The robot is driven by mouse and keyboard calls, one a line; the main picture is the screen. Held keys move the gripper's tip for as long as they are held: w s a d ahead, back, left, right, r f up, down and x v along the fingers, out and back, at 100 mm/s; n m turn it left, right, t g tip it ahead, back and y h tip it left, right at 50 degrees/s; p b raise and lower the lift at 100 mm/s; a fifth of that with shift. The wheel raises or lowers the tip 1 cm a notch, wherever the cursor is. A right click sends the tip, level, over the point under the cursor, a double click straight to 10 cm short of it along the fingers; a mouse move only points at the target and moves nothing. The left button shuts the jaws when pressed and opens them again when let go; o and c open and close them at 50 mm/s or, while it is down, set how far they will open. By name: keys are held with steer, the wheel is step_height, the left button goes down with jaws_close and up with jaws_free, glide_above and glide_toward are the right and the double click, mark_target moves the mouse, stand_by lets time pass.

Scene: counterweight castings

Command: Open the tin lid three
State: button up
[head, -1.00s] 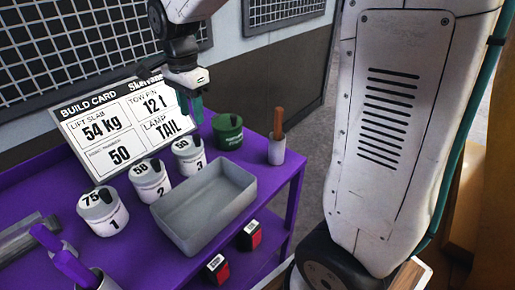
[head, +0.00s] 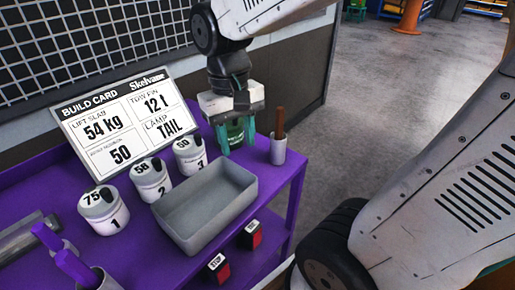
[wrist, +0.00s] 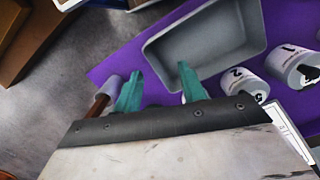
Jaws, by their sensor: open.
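Tin three (head: 189,157) is a white tin marked 3, third in the row of numbered tins. Its lid (head: 183,144) is marked 50, has a dark patch on top, and appears to sit on the tin. In the wrist view the open fingers (wrist: 158,80) show above the purple bench; tin three is largely hidden there behind my gripper.
Tin one (head: 103,211) and tin two (head: 151,180) stand left of tin three. A grey tray (head: 207,222) lies in front. A cup with a brown handle (head: 278,151) stands right of my gripper. The build card (head: 112,122) stands behind on the purple bench (head: 40,185).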

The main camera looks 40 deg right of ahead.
steer(key=shift+n+t, duration=0.3)
steer(key=shift+n, duration=0.6)
steer(key=shift+s+d+r, duration=0.1)
steer(key=shift+s+d, duration=0.1)
steer(key=shift+s, duration=1.25)
steer(key=shift+s+d+r, duration=0.1)
steer(key=shift+s+d, duration=0.05)
steer(key=shift+s, duration=1.3)
